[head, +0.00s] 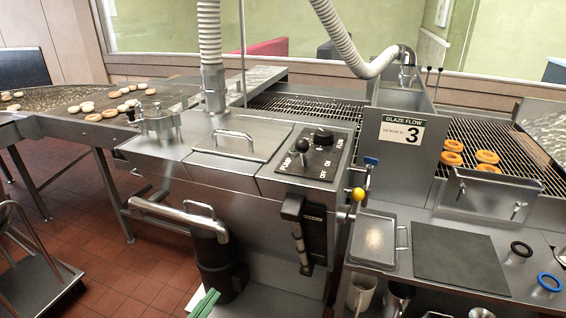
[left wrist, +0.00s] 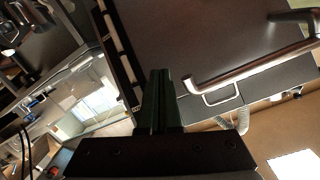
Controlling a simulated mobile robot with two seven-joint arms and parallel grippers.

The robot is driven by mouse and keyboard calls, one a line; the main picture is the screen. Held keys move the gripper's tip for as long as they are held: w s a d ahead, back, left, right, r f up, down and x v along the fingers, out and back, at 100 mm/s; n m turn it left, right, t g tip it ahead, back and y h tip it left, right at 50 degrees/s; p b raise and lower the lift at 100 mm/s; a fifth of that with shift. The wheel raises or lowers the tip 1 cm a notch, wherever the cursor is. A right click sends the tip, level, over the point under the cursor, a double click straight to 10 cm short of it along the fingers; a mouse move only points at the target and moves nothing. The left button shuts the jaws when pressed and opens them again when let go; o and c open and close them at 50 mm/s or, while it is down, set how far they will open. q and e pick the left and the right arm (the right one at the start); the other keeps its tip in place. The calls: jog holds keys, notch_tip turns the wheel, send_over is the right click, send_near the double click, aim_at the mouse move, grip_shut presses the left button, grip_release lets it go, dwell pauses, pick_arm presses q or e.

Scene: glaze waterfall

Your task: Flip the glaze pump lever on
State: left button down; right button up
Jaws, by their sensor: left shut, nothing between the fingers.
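The glaze pump lever (head: 302,146) has a black ball knob and stands on a black control panel (head: 318,170) marked PUMP, OFF, ON and FLOW. Which mark it points to is hard to tell. The round black flow knob (head: 322,137) sits on the same panel, up and to the right. My left gripper (head: 206,302) shows as green fingertips at the bottom edge, well below and left of the lever. In the left wrist view its dark green fingers (left wrist: 160,100) are together and empty. The lever is not recognisable there. My right gripper is not in view.
The steel glaze tank (head: 225,155) has a lid handle and a front bar handle (head: 180,215). A yellow-knobbed lever (head: 357,194) stands right of the panel. The sign (head: 403,131) reads glaze flow 3. Rings (head: 486,157) lie on the right conveyor. Space above the panel is clear.

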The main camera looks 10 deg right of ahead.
pick_arm(q)
jog(key=d+r+m+g+h+b, duration=0.1)
jog(key=r+m+h, duration=0.2)
jog(key=r+m, duration=0.4)
jog(key=w+d+r+m+g+h+b, duration=0.1)
jog(key=r+m+g+h+b, duration=0.1)
jog(key=r+m, duration=0.5)
jog(key=d+r+m+g+h+b, duration=0.1)
jog(key=d+r+m+g+h, duration=0.1)
jog(key=r+m+h, duration=0.2)
jog(key=shift+w+r+m+h, duration=0.4)
jog(key=shift+r+m, duration=1.2)
jog(key=shift+r, duration=1.4)
jog(key=p, duration=0.2)
send_near(296, 149)
jog(key=x, duration=0.7)
